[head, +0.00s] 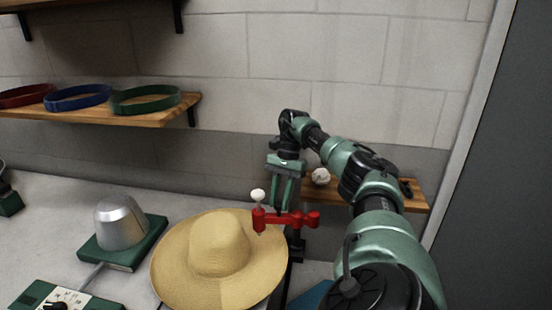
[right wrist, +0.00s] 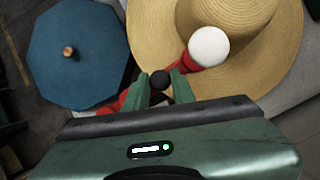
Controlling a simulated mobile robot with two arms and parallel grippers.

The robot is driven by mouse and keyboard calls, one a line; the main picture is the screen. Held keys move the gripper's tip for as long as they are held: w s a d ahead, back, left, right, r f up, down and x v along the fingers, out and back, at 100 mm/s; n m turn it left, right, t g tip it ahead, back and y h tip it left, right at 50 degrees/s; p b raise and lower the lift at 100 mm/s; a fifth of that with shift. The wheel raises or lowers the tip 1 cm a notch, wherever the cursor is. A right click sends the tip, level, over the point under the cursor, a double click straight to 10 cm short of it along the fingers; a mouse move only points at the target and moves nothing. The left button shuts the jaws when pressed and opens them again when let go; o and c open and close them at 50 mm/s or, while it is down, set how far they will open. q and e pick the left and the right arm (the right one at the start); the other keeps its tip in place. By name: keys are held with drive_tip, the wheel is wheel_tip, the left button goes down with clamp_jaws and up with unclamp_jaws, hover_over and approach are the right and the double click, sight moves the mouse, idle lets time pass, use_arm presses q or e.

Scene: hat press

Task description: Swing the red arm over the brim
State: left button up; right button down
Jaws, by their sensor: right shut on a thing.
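The straw hat (head: 219,250) lies with its crown up and wide brim around it; part of it shows in the right wrist view (right wrist: 270,65). The red arm (head: 285,219) is a short bar with a white ball (head: 258,195) on its left end. My left gripper is not in view.
A metal dome (head: 122,224) on a green base and a control box (head: 62,297) stand left of the hat. A blue round piece (right wrist: 75,55) is beside the red arm. Shelves with coloured bands (head: 145,100) and a white ball (head: 321,176) are at the wall.

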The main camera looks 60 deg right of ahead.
drive_tip(key=shift+s+a+n+g, duration=0.1)
drive_tip(key=shift+a+n+g, duration=0.15)
drive_tip(key=shift+n, duration=0.4)
drive_tip(key=shift+s+a+n+g, duration=0.15)
drive_tip(key=shift+a+n, duration=0.1)
drive_tip(key=shift+n, duration=0.4)
drive_tip(key=c, duration=1.2)
unclamp_jaws()
drive_tip(key=shift+w+d+r, duration=0.15)
drive_tip(key=shift+d+r, duration=0.05)
drive_tip(key=shift+r, duration=0.35)
drive_tip(key=p+v, duration=0.2)
drive_tip(key=v, duration=0.4)
drive_tip(key=shift+r, duration=0.3)
